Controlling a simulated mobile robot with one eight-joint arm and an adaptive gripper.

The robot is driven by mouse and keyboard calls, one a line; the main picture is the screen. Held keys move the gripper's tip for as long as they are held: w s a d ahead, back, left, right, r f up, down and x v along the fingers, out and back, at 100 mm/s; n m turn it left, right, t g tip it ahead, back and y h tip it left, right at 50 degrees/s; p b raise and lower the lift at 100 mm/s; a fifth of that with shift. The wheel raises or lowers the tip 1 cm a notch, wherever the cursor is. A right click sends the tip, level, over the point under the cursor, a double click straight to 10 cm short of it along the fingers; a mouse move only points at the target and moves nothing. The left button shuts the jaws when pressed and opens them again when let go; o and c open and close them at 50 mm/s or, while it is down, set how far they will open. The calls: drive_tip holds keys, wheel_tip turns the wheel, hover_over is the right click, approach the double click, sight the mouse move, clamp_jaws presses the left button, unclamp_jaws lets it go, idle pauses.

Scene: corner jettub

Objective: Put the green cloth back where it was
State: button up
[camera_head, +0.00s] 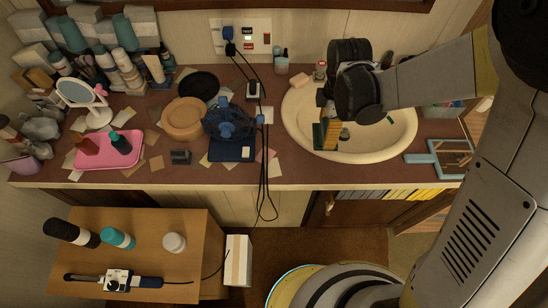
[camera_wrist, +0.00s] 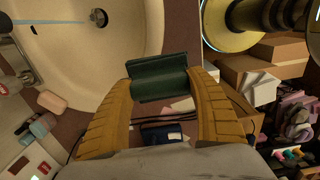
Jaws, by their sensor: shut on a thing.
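My gripper (camera_head: 332,133) is over the left part of the cream sink basin (camera_head: 291,128) in the head view. In the wrist view my gripper (camera_wrist: 158,82) has its two yellow fingers shut on a dark green folded cloth (camera_wrist: 157,66). The cloth spans the gap between the fingertips. In the head view the cloth (camera_head: 319,136) shows as a small dark green piece at the fingertips, near the basin's left front rim. I cannot tell whether it touches the rim. My arm hides part of the basin's back.
A pink soap bar (camera_head: 300,79) lies by the sink's back left. Black cords (camera_head: 266,150) hang over the counter's front edge. A blue fan (camera_head: 228,122), a tan round dish (camera_head: 184,118) and a pink tray (camera_head: 108,153) crowd the left.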

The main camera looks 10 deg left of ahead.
drive_tip(key=b, duration=0.3)
hover_over(287, 166)
wheel_tip(287, 166, down, 7)
drive_tip(key=shift+r, duration=0.1)
drive_tip(key=shift+f+b, duration=1)
drive_tip(key=shift+f, duration=1)
drive_tip(key=shift+f, duration=0.1)
drive_tip(key=o, duration=1.2)
drive_tip(key=shift+c, duration=0.2)
